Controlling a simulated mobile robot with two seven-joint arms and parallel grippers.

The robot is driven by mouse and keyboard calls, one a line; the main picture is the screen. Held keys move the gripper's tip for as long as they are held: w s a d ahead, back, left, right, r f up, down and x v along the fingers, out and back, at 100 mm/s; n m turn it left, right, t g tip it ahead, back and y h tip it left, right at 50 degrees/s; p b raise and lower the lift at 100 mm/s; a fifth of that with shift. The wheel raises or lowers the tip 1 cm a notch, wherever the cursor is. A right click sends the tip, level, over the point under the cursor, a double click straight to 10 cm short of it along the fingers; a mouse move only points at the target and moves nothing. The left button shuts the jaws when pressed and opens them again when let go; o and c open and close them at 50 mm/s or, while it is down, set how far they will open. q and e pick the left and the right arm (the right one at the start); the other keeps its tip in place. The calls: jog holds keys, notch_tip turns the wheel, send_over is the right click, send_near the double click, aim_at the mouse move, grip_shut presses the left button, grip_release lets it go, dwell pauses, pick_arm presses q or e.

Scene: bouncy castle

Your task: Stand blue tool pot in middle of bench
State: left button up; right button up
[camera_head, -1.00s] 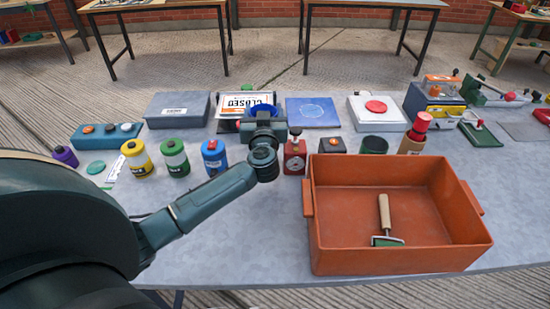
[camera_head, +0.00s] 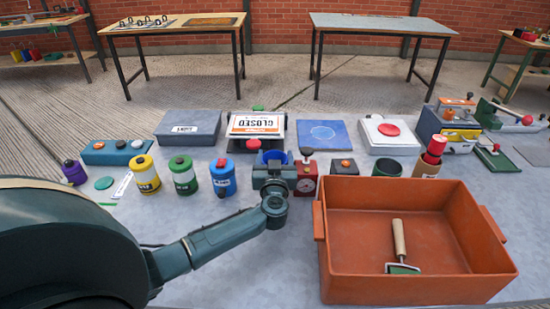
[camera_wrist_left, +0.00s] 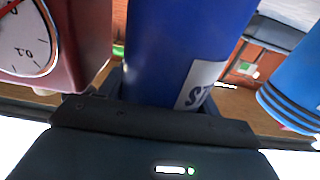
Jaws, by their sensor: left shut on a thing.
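The blue tool pot (camera_head: 276,156) shows in the head view only as a blue rim behind my left gripper (camera_head: 274,178). In the left wrist view the pot (camera_wrist_left: 185,45) is a dark blue cylinder with part of a white label, between the jaws. My left gripper is shut on it. The pot's foot is hidden, so I cannot tell whether it touches the grey bench (camera_head: 235,265). It is between the blue canister (camera_head: 222,181) and the red box with a dial (camera_head: 306,182). My right gripper is not in view.
The orange tray (camera_head: 345,285) with a wooden-handled tool (camera_head: 399,240) stands at the right front. Yellow (camera_head: 145,175) and green (camera_head: 183,178) canisters stand left. The closed sign (camera_head: 257,125) and a blue board (camera_head: 322,135) are behind. The bench front left of the tray is bare.

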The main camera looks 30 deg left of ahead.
pick_arm(q)
jog(key=o, duration=1.5)
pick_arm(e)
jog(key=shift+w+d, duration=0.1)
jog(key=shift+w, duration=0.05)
pick_arm(q)
jog(key=shift+r, duration=0.15)
jog(key=shift+p+v, duration=0.65)
jog(key=shift+v, duration=5.4)
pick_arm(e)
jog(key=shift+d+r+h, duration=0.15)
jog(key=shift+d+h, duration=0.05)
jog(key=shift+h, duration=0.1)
pick_arm(q)
jog(key=shift+a, duration=0.1)
jog(key=shift+s, duration=0.1)
